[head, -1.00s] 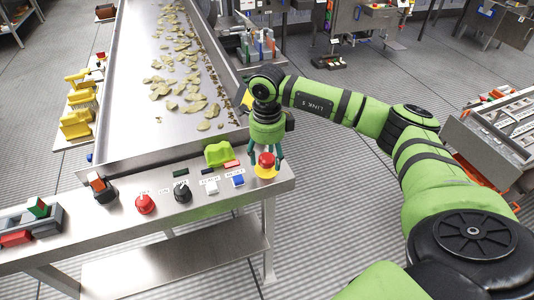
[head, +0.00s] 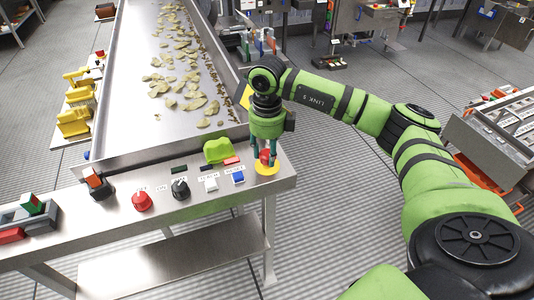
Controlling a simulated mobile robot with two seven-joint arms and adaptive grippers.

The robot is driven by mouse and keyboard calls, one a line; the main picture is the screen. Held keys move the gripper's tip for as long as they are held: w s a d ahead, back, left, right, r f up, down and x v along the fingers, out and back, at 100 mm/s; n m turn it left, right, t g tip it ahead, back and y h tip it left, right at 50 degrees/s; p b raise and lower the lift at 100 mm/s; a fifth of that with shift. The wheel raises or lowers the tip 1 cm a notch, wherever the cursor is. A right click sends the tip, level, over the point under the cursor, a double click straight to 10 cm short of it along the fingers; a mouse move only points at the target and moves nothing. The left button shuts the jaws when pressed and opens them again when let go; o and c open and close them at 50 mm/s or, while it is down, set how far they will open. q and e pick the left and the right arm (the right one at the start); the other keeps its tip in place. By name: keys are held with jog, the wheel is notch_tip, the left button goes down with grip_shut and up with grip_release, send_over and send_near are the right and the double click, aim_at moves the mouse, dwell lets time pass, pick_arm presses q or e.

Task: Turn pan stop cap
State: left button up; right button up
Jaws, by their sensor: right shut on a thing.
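The stop cap is a red mushroom button (head: 264,156) on a yellow round base (head: 267,169), at the right end of the steel control ledge in the head view. My right gripper (head: 265,158) comes down from above and is shut on the red cap, with its fingers around the cap's sides. The fingers hide part of the cap. The pan (head: 128,100) is a long steel tray with yellowish chips (head: 170,88) in it, behind the ledge. My left gripper is not in view.
On the ledge (head: 120,232), left of the stop cap, are a blue button (head: 238,177), a white button (head: 211,184), a black knob (head: 180,189) and a red knob (head: 142,201). A green lump (head: 217,150) sits just left of my right gripper. Free floor lies to the right.

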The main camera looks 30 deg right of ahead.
aim_at(268, 153)
jog(key=shift+m+b, duration=0.45)
jog(key=shift+m, duration=0.85)
jog(key=o, duration=1.2)
jog(key=shift+c, duration=0.2)
jog(key=shift+r, duration=0.15)
notch_tip(268, 153, up, 12)
jog(key=shift+s, duration=0.1)
